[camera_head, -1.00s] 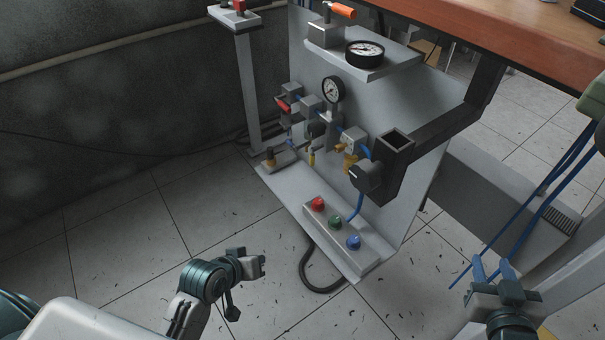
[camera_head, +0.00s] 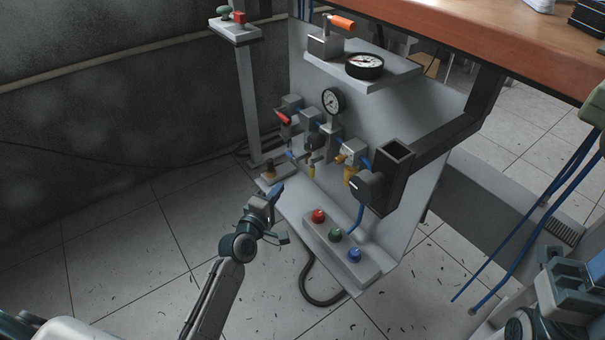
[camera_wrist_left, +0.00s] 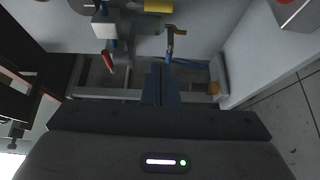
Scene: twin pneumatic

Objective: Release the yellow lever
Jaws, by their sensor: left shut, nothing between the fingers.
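The pneumatic panel (camera_head: 420,115) stands ahead with valves and gauges on its face. A small yellow part (camera_head: 311,171) shows low on the panel, and a box with a dark and amber knob (camera_head: 270,168) sits at its left foot. I cannot tell for sure which is the yellow lever. My left gripper (camera_head: 278,190) is shut and empty, just in front of the panel's lower left. In the left wrist view its shut fingers (camera_wrist_left: 161,82) point at the panel, with a brown-orange lever (camera_wrist_left: 176,32) beyond and an amber knob (camera_wrist_left: 213,88) to the right. My right gripper (camera_head: 576,280) is at the lower right, partly cut off.
Red, green and blue buttons (camera_head: 337,234) stand on the panel's base. A red-handled valve (camera_head: 283,118) is above the left gripper. A wooden tabletop (camera_head: 470,45) overhangs at the upper right.

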